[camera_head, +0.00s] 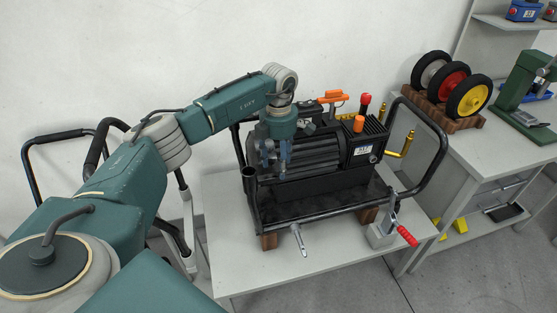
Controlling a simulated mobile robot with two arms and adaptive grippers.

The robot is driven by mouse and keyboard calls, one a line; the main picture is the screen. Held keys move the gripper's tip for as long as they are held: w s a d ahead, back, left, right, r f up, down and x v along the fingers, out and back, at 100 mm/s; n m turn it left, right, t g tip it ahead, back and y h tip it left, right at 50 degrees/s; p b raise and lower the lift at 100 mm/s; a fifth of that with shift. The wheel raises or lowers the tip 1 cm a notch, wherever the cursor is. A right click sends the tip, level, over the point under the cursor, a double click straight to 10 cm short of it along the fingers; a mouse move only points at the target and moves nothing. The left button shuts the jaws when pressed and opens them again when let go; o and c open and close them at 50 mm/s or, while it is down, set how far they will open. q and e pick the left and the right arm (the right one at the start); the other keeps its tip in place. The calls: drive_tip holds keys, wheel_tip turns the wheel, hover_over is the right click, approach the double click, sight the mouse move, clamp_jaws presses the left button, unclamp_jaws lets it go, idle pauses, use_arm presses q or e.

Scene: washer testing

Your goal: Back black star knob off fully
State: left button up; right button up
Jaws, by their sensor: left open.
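A pressure washer (310,165) with a dark motor and pump sits in a black tube frame (440,140) on a light grey table (330,281). My left gripper (275,166) points down at the left end of the motor. Its fingers are open and small in the view, with no object visible between them. I cannot make out a black star knob; the gripper and wrist cover part of the machine's left end. My right gripper is not in view.
An orange part (332,97) and a red knob (366,98) rise behind. Wheels (467,97) rest on the right bench.

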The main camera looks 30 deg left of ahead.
use_arm(q)
drive_tip(key=shift+f, duration=0.15)
drive_tip(key=c, duration=1.1)
